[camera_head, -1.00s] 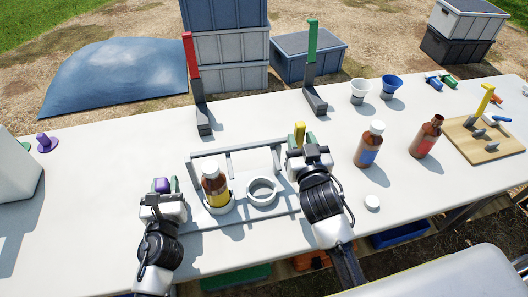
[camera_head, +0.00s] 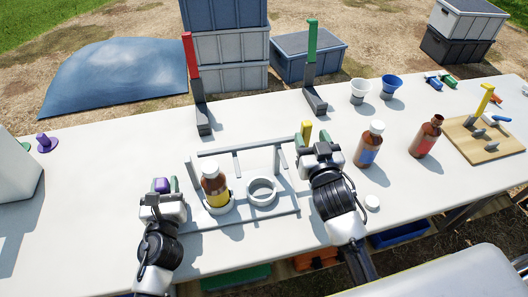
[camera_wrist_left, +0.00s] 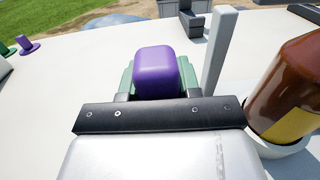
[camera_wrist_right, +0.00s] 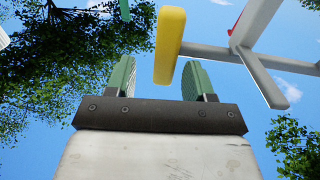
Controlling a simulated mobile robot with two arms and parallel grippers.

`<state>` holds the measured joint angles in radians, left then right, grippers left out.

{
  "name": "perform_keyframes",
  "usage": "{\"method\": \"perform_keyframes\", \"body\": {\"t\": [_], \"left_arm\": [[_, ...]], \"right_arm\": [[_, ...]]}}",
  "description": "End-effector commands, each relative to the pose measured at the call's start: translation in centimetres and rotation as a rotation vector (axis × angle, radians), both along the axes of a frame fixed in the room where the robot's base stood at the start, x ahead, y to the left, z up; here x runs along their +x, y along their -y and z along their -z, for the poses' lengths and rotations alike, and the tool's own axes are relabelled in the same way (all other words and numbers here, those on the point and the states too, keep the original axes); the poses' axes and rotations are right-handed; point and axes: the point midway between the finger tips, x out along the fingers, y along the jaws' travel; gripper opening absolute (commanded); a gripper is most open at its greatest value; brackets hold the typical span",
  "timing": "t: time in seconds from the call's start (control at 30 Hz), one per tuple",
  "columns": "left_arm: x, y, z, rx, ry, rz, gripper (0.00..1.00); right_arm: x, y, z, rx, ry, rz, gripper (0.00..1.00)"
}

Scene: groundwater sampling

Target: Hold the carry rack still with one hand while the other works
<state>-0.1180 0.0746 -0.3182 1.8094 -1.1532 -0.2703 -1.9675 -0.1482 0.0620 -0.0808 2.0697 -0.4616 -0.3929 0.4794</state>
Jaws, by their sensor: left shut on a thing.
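The grey carry rack (camera_head: 240,221) lies on the white table, with two ring holders and a raised bar frame at its back. A brown bottle with a yellow label (camera_head: 215,187) stands in its left ring; the right ring (camera_head: 262,191) is empty. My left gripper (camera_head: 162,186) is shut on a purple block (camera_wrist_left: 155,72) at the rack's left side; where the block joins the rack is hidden. My right gripper (camera_head: 313,140) is open at the rack's right end. A yellow block (camera_wrist_right: 169,45) shows between its fingers in the right wrist view, with no clear grip on it.
To the right stand a blue-labelled bottle (camera_head: 369,146) and a red-labelled bottle (camera_head: 426,136), with a white cap (camera_head: 372,202) nearby. Red-topped (camera_head: 192,60) and green-topped (camera_head: 312,45) stands are behind. Two cups and a wooden board (camera_head: 485,141) are farther right. The table's left is mostly clear.

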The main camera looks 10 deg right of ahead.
Motion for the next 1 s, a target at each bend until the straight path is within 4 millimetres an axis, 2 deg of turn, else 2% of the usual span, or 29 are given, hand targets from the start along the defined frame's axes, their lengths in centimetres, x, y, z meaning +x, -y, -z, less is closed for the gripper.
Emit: {"method": "perform_keyframes", "body": {"t": [0.23, 0.37, 0.8, 1.0], "left_arm": [[0.0, 0.2, 0.0, 0.0, 0.001, 0.006, 0.01], [0.0, 0.2, 0.0, 0.0, 0.001, 0.006, 0.01], [0.0, 0.1, 0.0, 0.0, 0.0, 0.003, 0.0], [0.0, 0.1, 0.0, 0.0, 0.0, 0.003, 0.0]], "right_arm": [[0.0, -0.1, 0.0, 0.002, 0.001, -0.003, 0.55], [-0.9, -0.2, 0.1, 0.003, -0.002, -0.003, 0.55], [-9.3, -0.8, 0.1, 0.003, -0.004, 0.0, 0.55], [-11.5, -1.0, 0.1, 0.002, -0.002, -0.001, 0.55]]}}
